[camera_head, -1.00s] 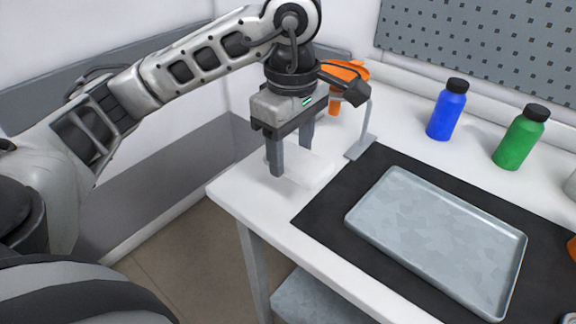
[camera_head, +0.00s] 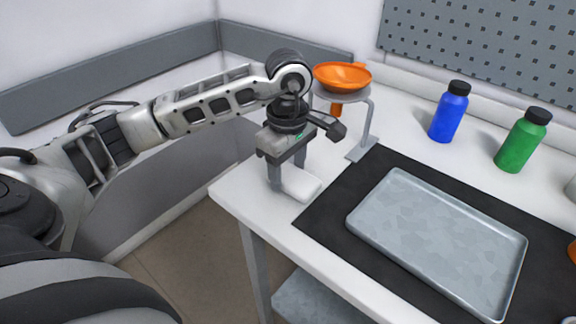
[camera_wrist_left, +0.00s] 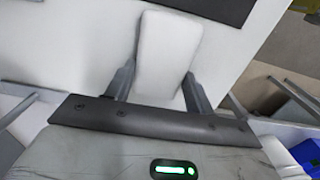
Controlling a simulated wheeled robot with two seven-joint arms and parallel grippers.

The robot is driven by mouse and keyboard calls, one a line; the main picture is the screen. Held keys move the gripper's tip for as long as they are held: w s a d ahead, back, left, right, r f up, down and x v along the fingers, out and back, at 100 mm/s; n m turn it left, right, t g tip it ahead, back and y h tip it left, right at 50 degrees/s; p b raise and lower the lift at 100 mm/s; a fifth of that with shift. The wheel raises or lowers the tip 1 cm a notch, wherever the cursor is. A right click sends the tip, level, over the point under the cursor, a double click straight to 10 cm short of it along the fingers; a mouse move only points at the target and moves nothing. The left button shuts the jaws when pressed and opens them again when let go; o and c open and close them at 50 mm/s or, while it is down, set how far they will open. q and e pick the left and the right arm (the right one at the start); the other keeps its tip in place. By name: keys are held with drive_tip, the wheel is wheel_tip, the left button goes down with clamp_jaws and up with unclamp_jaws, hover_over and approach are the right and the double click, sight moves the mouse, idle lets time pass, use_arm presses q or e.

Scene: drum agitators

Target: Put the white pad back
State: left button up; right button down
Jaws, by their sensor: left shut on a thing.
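The white pad (camera_head: 301,186) is a small flat block with rounded corners at the left end of the white table, left of the black mat. My left gripper (camera_head: 288,182) is low over the table and shut on the pad. The left wrist view shows the pad (camera_wrist_left: 166,54) between the two fingers (camera_wrist_left: 158,85), its far part sticking out beyond them. I cannot tell whether the pad touches the table. My right gripper is not in view.
A grey tray (camera_head: 378,235) lies on the black mat (camera_head: 316,213). An orange funnel (camera_head: 342,76) sits in a grey stand (camera_head: 368,125) just behind my left gripper. A blue bottle (camera_head: 448,115) and a green bottle (camera_head: 521,143) stand at the back.

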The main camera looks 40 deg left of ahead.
use_arm(q)
drive_tip(key=shift+f+b, duration=0.25)
drive_tip(key=shift+b, duration=0.05)
drive_tip(key=o, duration=0.9)
drive_tip(key=shift+r, duration=0.1)
